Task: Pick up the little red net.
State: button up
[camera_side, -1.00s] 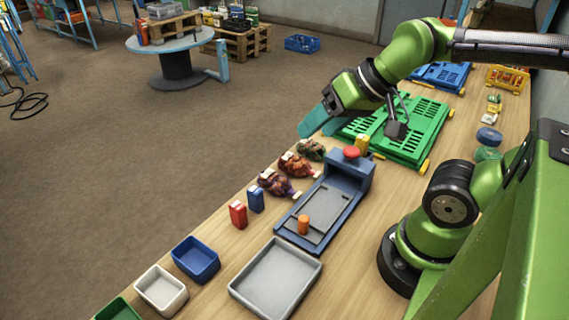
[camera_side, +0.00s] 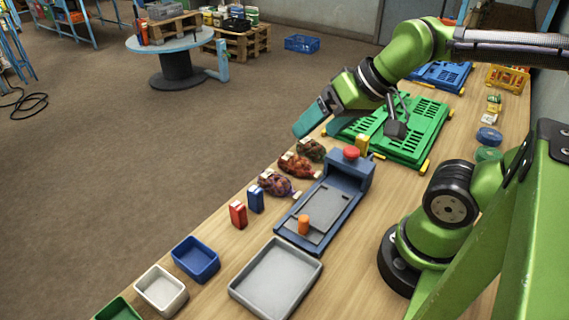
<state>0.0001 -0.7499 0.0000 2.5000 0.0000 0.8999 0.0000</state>
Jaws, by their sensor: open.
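Three small net sacks lie in a row along the table's left edge, beside the blue sealing device (camera_side: 328,205). The middle one, the red net (camera_side: 297,166), looks reddish-brown with a pale tag. A purplish net (camera_side: 275,185) lies nearer the camera and a greenish net (camera_side: 312,150) lies farther back. My gripper (camera_side: 316,122) has teal fingers and is open and empty. It hangs above the table's left edge, above and beyond the greenish net, touching none of the nets. The gap between its fingers is hard to see from this side.
A red box (camera_side: 238,214) and a blue box (camera_side: 256,199) stand close to the nets. A flat green crate (camera_side: 405,128) lies behind them. A grey tray (camera_side: 240,289), a blue bin (camera_side: 195,258) and a white bin (camera_side: 160,290) stand at the front.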

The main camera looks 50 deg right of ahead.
jog(key=n+g+h, duration=0.2)
jog(key=n+g, duration=0.3)
jog(key=g, duration=0.2)
send_over(293, 158)
notch_tip(293, 158, down, 7)
notch_tip(293, 158, down, 12)
jog(key=shift+d+r, duration=0.15)
jog(key=shift+r, duration=0.05)
jog(key=shift+a+f, duration=0.2)
jog(key=shift+f, duration=2.55)
